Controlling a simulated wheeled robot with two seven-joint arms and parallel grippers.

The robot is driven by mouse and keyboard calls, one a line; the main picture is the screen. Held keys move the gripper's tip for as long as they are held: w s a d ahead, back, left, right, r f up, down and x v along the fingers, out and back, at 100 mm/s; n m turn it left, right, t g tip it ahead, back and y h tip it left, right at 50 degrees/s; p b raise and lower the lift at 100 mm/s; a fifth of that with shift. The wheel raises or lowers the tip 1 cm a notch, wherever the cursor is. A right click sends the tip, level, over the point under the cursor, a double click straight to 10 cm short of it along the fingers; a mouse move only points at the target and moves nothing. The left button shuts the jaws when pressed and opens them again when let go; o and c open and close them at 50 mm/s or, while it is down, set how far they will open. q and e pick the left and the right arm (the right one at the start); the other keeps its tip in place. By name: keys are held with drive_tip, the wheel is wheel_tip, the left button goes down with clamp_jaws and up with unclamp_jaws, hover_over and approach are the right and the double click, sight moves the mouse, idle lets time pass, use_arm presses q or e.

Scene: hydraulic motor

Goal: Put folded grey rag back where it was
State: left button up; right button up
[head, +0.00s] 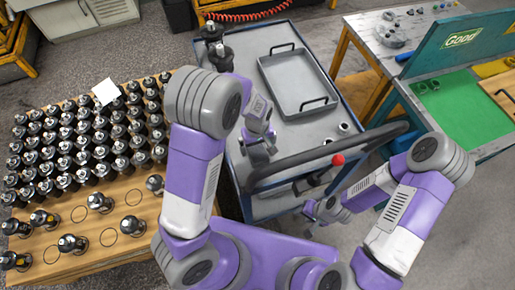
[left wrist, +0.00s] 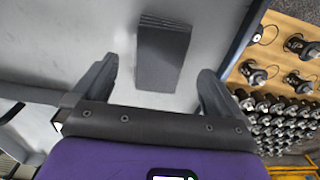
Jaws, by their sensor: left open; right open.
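The folded grey rag (left wrist: 163,58) lies flat on the grey cart top in the left wrist view, with its layered folded edge at the upper end. My left gripper (left wrist: 160,70) is open, its fingers on either side of the rag and apart from it. In the head view my left gripper (head: 260,148) is over the left part of the cart (head: 245,62), and I cannot make out the rag there. My right gripper (head: 320,211) is open and empty near the cart's near right corner, beneath the dark handle bar.
A grey metal tray (head: 283,78) with black handles sits on the cart. Dark motor parts (head: 217,52) stand at its far left corner. A wooden table (head: 70,238) with many dark parts is left. A workbench (head: 460,112) with a green mat is right. A dark handle bar (head: 335,148) crosses the cart's near end.

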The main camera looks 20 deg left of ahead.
sight(257, 151)
use_arm(q)
wheel_tip(257, 151, up, 8)
drive_tip(key=p, duration=0.1)
drive_tip(key=shift+p, duration=0.3)
idle(0.3)
